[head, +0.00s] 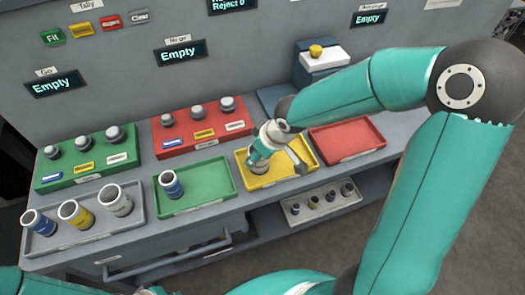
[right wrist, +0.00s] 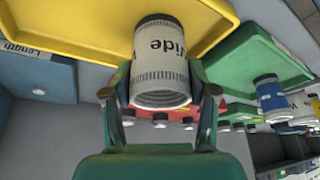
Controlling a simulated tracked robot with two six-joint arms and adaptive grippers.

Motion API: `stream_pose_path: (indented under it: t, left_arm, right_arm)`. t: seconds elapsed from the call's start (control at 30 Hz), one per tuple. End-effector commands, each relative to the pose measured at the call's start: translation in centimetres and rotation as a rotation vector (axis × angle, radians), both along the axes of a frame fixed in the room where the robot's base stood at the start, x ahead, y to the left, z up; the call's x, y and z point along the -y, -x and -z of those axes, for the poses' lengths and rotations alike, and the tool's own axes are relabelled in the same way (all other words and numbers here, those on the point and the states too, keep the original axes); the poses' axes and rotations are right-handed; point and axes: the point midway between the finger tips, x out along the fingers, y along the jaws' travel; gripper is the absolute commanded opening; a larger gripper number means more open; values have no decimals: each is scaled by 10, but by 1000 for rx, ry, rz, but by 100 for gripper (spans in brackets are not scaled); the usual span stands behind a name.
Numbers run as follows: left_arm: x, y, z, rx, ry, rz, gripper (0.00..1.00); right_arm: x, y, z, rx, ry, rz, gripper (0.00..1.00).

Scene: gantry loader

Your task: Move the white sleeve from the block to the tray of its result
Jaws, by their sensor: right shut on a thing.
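My right gripper (head: 262,160) is shut on a white sleeve (right wrist: 162,55), which has a dark top rim and lettering reading "Wide" in the right wrist view. The fingers (right wrist: 160,100) grip it from both sides. In the head view the held sleeve (head: 258,169) is mostly hidden under the gripper, over the left part of the yellow tray (head: 300,172). I cannot tell whether it touches the tray floor. A green block (head: 120,172) and a red block (head: 180,140), each with round-topped plugs, stand behind the trays. My left gripper is not in view.
A green tray (head: 212,185) holds a blue-banded sleeve (head: 171,184). A red tray (head: 375,138) is empty. A grey tray (head: 95,236) holds blue, yellow and white sleeves. A blue box with a yellow button (head: 316,51) stands behind. A rack (head: 330,207) sits on the lower shelf.

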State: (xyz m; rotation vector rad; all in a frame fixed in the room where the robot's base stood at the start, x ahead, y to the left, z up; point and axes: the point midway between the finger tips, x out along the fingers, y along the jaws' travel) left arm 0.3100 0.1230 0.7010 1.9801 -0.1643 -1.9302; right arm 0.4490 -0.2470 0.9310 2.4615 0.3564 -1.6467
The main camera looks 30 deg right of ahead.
Motion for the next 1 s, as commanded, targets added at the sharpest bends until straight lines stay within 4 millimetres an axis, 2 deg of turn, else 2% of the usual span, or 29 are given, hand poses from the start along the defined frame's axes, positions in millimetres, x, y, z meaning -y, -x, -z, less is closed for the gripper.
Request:
stream_pose_path:
  t: [0.07,0.1,0.2,0.67,0.77,1.0]
  left_arm:
    - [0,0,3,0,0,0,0]
    - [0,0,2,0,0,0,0]
    - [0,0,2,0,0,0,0]
    - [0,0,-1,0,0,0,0]
    - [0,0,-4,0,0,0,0]
    - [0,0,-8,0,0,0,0]
  right_arm:
    - [0,-1,2,3,0,0,2]
    - [0,0,1,0,0,0,64]
    - [0,0,1,0,0,0,81]
    - [1,1,-5,2,1,2,83]
    - [3,5,-17,4,2,3,83]
    - [7,22,-61,7,0,2,83]
